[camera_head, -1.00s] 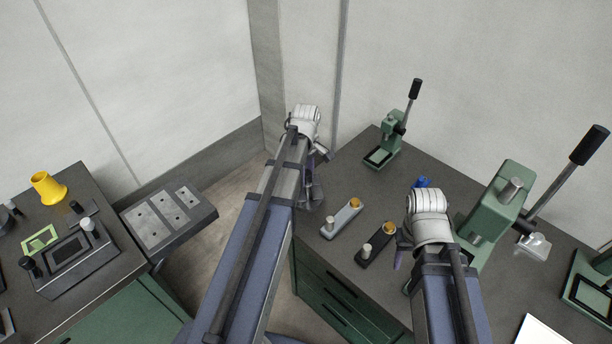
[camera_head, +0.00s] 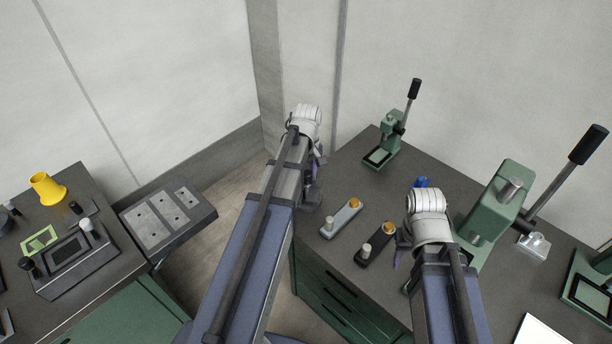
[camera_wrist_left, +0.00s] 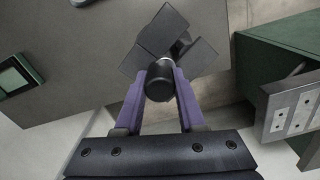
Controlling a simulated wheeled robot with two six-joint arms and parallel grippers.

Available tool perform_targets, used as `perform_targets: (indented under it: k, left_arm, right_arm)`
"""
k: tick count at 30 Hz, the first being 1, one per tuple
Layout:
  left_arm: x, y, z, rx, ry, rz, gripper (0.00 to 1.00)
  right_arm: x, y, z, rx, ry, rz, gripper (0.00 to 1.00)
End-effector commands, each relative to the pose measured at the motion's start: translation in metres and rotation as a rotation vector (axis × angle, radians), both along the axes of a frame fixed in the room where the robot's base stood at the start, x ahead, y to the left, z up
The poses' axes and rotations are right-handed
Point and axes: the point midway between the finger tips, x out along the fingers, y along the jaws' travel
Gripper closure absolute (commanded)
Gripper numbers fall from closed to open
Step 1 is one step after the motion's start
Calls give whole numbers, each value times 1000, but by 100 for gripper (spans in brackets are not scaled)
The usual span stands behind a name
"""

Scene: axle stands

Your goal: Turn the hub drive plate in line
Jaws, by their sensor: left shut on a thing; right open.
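In the left wrist view my left gripper (camera_wrist_left: 160,88) has its purple fingers closed on the sides of a round black knob (camera_wrist_left: 158,82). Just beyond the knob are dark grey plate pieces (camera_wrist_left: 160,35), set at an angle near the table edge; I take these for the hub drive plate. In the head view my left gripper (camera_head: 317,172) is at the table's left edge, and my arm hides much of that spot. My right gripper (camera_head: 400,252) is mostly hidden by its own wrist, over the table beside a black block with pegs (camera_head: 377,247).
A grey block with pegs (camera_head: 341,218) lies between the grippers. A small green press (camera_head: 382,152) stands behind, and a large green press (camera_head: 494,215) stands close to my right wrist. A left bench holds a yellow funnel (camera_head: 48,188). Open floor (camera_head: 225,205) separates the benches.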

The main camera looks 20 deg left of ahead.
Motion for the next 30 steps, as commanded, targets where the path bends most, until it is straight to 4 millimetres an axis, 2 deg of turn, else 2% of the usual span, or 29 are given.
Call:
perform_targets:
  k: [15,30]
  left_arm:
    - [1,-5,0,1,1,-409,100]
    - [0,-7,0,1,1,-554,100]
  right_arm:
    - [0,0,0,0,0,0,50]
    - [0,0,0,0,0,0,50]
